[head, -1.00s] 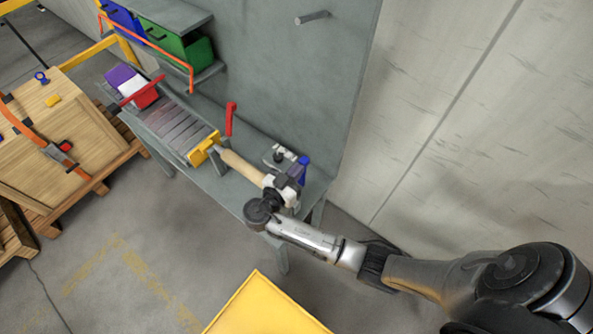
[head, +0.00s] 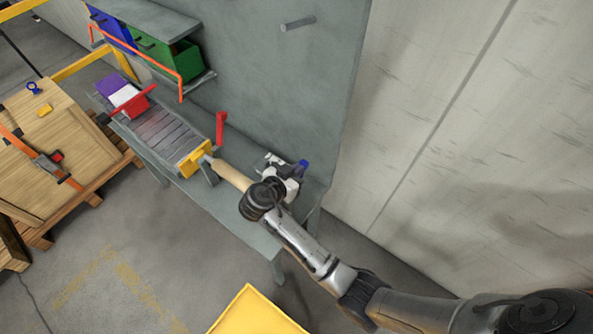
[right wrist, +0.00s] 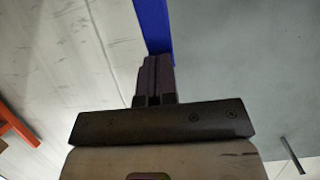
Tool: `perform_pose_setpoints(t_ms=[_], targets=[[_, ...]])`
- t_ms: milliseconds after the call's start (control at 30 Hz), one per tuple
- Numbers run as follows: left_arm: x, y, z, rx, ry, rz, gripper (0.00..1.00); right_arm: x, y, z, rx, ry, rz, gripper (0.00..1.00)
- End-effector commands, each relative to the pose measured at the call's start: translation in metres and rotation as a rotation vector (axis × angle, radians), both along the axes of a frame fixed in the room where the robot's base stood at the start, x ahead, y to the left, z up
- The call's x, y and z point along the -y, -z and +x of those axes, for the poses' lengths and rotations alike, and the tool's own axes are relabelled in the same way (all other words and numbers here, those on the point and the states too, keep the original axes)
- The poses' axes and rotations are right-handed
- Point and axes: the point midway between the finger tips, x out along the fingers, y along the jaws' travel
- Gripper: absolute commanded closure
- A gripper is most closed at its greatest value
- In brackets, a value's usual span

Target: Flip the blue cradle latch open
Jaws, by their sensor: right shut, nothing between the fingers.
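The blue cradle latch (head: 303,163) stands at the right end of the grey bench. My right arm hides most of it in the head view, so only its top shows. In the right wrist view the latch is an upright blue bar (right wrist: 153,25) just beyond my fingertips. My right gripper (right wrist: 153,62) is shut and empty, its fingers pointing at the bar's near end. I cannot tell whether they touch. A pale cylinder (head: 233,176) reaches from a yellow block (head: 196,158) toward the latch end. My left gripper is not in view.
A red lever (head: 221,128) stands upright behind the yellow block. Small white and grey parts (head: 275,160) sit beside the latch. The grey back panel (head: 260,70) rises behind the bench (head: 232,220). A yellow box (head: 258,312) is on the floor in front.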

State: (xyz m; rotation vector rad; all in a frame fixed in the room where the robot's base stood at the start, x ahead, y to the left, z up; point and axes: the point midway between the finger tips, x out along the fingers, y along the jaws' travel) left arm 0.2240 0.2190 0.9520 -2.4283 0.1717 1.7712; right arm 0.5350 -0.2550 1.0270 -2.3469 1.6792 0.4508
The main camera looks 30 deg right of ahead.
Motion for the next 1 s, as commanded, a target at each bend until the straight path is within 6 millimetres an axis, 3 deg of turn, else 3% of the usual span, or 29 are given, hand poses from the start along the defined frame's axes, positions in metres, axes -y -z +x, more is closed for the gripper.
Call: perform_pose_setpoints(t_ms=[567,733,867,1000], targets=[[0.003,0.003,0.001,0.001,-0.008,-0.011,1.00,-0.015,0.003,-0.005,0.000,0.001,0.000,1.00],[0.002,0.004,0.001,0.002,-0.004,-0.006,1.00,-0.014,-0.013,-0.005,0.001,0.001,0.002,1.00],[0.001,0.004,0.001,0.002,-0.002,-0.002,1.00,-0.013,-0.038,-0.004,0.004,0.001,0.004,1.00],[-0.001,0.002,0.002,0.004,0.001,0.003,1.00,0.003,-0.052,-0.028,0.000,0.004,0.001,1.00]])
